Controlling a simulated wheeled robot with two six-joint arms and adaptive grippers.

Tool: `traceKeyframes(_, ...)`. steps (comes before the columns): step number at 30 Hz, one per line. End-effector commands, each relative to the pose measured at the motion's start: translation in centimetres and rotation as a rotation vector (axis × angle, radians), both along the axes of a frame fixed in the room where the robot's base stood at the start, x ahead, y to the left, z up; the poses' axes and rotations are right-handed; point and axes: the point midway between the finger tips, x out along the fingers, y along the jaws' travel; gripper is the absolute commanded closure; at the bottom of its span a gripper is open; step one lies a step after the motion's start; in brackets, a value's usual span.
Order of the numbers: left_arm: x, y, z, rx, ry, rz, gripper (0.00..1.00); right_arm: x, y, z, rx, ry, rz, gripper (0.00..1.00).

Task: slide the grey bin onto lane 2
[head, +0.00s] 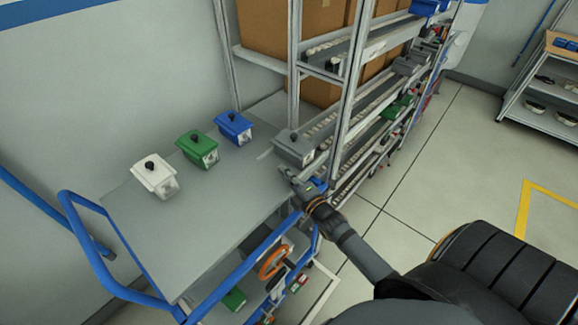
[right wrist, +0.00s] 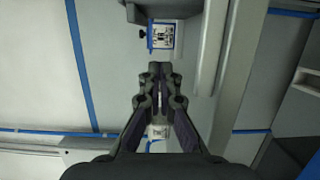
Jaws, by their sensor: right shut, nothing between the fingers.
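The grey bin (head: 294,150), with a black knob on its lid, sits at the near end of a roller lane (head: 322,130) of the rack, beside the right end of the cart top (head: 200,225). No lane number is readable. My right gripper (head: 288,175) is just below and in front of the bin in the head view. Its fingers are closed together and empty, as the right wrist view also shows (right wrist: 160,82). Whether the fingertips touch the bin cannot be told. My left gripper is not in view.
A white bin (head: 158,178), a green bin (head: 197,150) and a blue bin (head: 233,128) stand in a row on the cart top. Rack posts (head: 352,85) rise close to the grey bin. The cart's blue handle (head: 95,235) is at the left. Open floor (head: 440,160) lies right.

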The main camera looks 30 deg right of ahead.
Motion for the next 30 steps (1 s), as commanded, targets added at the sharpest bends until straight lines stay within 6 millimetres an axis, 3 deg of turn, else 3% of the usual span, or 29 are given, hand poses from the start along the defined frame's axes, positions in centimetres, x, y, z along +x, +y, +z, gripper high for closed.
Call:
traceKeyframes(5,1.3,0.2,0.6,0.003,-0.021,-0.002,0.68,2.3,0.2,0.1,0.001,0.000,0.000,1.00)
traceKeyframes(9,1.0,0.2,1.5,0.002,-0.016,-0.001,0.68,3.1,-1.8,0.2,-0.001,0.003,0.001,1.00)
traceKeyframes(15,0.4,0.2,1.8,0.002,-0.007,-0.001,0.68,3.6,-3.4,0.0,0.000,0.002,0.001,1.00)
traceKeyframes(30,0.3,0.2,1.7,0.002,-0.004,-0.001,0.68,4.0,-4.3,0.0,-0.001,0.001,0.002,1.00)
